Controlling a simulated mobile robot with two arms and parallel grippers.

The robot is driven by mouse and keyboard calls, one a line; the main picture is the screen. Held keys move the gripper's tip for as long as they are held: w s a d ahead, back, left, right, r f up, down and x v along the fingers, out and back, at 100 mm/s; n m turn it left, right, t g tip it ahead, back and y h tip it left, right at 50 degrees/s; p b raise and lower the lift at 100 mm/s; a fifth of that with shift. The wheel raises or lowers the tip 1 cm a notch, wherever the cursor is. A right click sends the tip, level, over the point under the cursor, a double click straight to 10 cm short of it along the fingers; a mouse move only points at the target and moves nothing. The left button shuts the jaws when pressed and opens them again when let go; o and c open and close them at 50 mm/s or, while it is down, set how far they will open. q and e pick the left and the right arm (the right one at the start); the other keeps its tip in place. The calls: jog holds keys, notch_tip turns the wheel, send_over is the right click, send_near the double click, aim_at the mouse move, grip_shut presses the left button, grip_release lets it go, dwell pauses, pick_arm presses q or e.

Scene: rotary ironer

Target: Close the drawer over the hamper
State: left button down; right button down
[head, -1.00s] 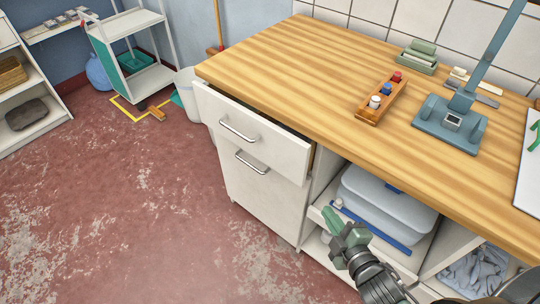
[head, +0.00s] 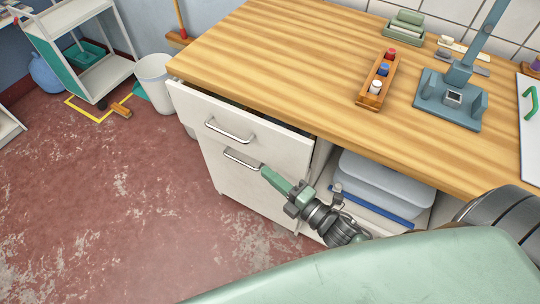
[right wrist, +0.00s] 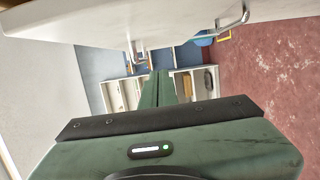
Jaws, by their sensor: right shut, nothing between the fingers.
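The drawer (head: 262,140) is the upper white front with a bar handle, under the left part of the wooden worktop. It stands partly pulled out, with a dark gap along its top edge. The hamper (head: 245,185) is the taller white front below it, with its own handle, and looks shut. My right gripper (head: 265,171) is shut and empty, its green fingertips in front of the cabinet, near the hamper handle's right end. Whether it touches is unclear. In the right wrist view the closed fingers (right wrist: 158,88) point past a white front with handles. My left gripper is not in view.
The worktop (head: 270,65) holds a wooden tray of small bottles (head: 377,80) and a blue-grey press-like device (head: 452,98). An open shelf with a lidded grey bin (head: 380,180) is right of the drawer. A white bucket (head: 155,82) stands left. The red floor ahead is clear.

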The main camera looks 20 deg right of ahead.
aim_at(271, 159)
jog(key=w, duration=0.1)
jog(key=w+d, duration=0.1)
jog(key=w, duration=0.1)
jog(key=w+d, duration=0.1)
jog(key=w, duration=0.1)
jog(key=shift+p, duration=0.35)
